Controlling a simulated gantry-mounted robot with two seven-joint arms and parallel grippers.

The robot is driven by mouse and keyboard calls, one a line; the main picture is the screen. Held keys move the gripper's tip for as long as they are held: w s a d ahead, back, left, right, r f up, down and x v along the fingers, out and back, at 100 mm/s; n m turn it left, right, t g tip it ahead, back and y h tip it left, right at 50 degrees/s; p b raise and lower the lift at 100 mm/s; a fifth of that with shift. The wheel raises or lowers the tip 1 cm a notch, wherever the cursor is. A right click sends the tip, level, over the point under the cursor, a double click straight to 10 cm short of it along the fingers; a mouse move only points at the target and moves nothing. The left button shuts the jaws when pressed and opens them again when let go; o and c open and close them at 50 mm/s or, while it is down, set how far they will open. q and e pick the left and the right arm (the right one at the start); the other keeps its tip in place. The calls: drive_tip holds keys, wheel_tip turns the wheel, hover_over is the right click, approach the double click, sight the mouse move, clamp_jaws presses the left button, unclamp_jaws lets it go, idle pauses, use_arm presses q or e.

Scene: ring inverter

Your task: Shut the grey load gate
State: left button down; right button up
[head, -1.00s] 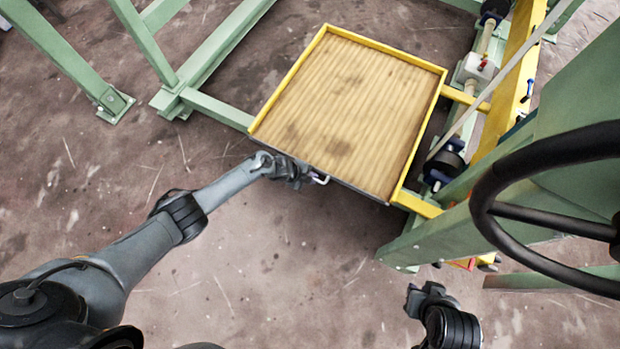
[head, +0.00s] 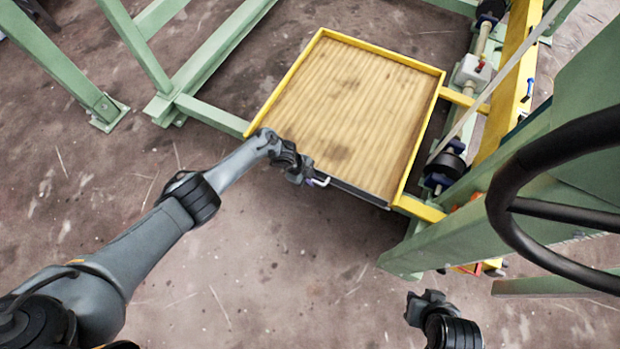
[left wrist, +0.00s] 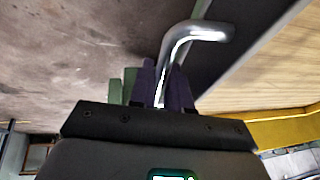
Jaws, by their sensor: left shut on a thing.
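The grey load gate (head: 352,190) is a dark strip along the near edge of the wood-floored platform with yellow rims (head: 345,110). A bent metal handle (head: 318,182) sticks out from the gate's near side. My left gripper (head: 303,175) is at the handle and hides part of the gate. In the left wrist view its fingers (left wrist: 163,84) are shut on the shiny handle (left wrist: 196,34), with the dark gate (left wrist: 238,58) just beyond. My right gripper (head: 426,299) hangs over the floor at lower right, away from the gate; its finger opening is unclear.
A black handwheel (head: 520,170) and green posts (head: 570,165) stand at the right. Green frame beams (head: 215,60) lie at upper left. A yellow beam (head: 507,88) runs along the right side. The floor in front of the platform is clear.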

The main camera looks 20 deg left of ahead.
use_arm(q)
drive_tip(key=c, duration=1.4)
unclamp_jaws()
drive_tip(key=shift+c, duration=0.2)
drive_tip(key=shift+w, duration=0.1)
drive_tip(key=shift+a+r+p, duration=0.2)
drive_tip(key=shift+r+p, duration=0.4)
drive_tip(key=shift+r, duration=0.1)
drive_tip(key=p+v, duration=0.6)
drive_tip(key=v, duration=0.3)
drive_tip(key=shift+a+r, duration=0.1)
drive_tip(key=shift+a, duration=0.05)
